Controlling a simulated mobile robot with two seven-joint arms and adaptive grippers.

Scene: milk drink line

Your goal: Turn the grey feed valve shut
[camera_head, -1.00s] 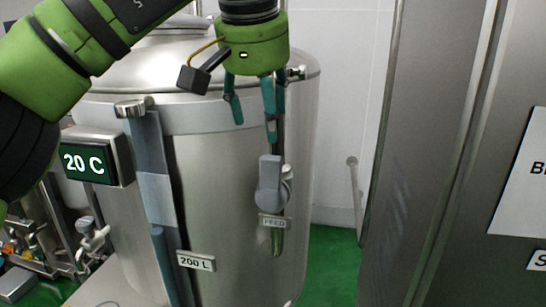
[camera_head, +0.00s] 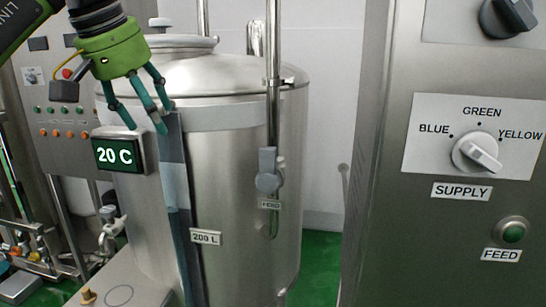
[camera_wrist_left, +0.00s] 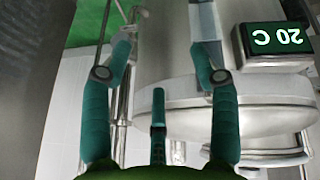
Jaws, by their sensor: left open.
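The grey feed valve (camera_head: 268,171) sits on the vertical pipe at the front right of the steel tank, above a small FEED label (camera_head: 270,205). Its flat handle points up, in line with the pipe. My left gripper (camera_head: 147,121) is open and empty, up and left of the valve, near the temperature display and the top of the blue-grey upright strip. In the left wrist view its teal fingers (camera_wrist_left: 162,50) are spread with nothing between them. My right gripper is not in view.
The steel tank (camera_head: 235,130) carries a 20 C display (camera_head: 118,152) and a 200 L label (camera_head: 206,237). A steel cabinet on the right has a SUPPLY selector knob (camera_head: 477,152) and a green FEED button (camera_head: 512,232). Free room shows between tank and cabinet.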

